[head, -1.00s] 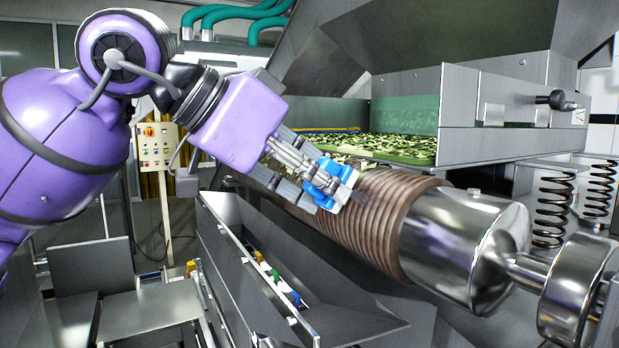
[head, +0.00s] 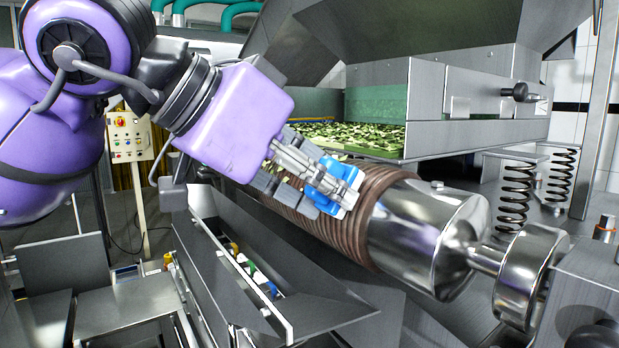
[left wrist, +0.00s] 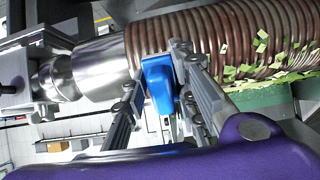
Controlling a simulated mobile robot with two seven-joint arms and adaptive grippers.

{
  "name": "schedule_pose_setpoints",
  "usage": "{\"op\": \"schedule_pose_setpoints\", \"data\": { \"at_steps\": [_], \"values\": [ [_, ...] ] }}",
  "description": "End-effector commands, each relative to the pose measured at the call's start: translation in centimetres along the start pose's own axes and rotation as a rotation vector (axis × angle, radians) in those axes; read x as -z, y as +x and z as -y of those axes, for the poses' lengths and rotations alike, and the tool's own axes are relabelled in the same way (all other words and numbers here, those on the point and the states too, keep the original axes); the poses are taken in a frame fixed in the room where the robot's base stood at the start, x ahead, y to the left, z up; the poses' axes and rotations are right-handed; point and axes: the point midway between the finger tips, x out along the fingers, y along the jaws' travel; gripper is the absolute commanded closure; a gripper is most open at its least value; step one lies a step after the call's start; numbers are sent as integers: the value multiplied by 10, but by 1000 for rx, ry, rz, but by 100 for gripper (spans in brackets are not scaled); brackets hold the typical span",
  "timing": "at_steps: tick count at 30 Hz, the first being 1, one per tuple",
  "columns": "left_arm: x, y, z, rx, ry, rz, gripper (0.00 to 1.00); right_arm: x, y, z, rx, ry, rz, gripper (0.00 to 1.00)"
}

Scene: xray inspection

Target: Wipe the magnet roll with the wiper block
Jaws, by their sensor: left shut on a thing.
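The magnet roll (head: 335,215) is a ribbed brown cylinder with a shiny steel end (head: 425,238), lying at a slant across the head view. It also shows along the top of the left wrist view (left wrist: 200,38). My left gripper (head: 325,190) is shut on the blue wiper block (head: 345,172), near the roll's steel end. In the left wrist view, the block (left wrist: 160,85) sits between the fingers, with its front end at the edge of the ribbed surface. Whether it presses on the roll cannot be told. My right gripper is not in view.
A feed tray (head: 400,118) with green flakes stands behind the roll. Green flakes (left wrist: 262,68) also lie against the roll in the wrist view. A steel trough (head: 290,300) lies below, and springs (head: 515,195) stand at the right. A control box (head: 128,135) is at the left.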

Motion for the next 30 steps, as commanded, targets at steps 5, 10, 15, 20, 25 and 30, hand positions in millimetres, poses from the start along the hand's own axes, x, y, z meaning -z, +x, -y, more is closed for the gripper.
{"op": "schedule_pose_setpoints", "data": {
  "at_steps": [5, 10, 15, 20, 25, 30],
  "values": [
    [-2, 4, -18, -13, 6, 7, 95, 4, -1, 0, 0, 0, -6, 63],
    [-4, 5, -20, -15, 2, 8, 94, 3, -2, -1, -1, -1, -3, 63],
    [-4, 6, -20, -16, 2, 10, 95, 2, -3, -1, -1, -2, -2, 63],
    [-4, -4, -20, -14, 2, 9, 95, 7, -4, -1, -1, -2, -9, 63],
    [-2, -23, -18, -8, 3, 6, 95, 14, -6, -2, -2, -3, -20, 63],
    [-1, -41, -18, -6, 2, 4, 95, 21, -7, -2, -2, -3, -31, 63]
  ]
}}
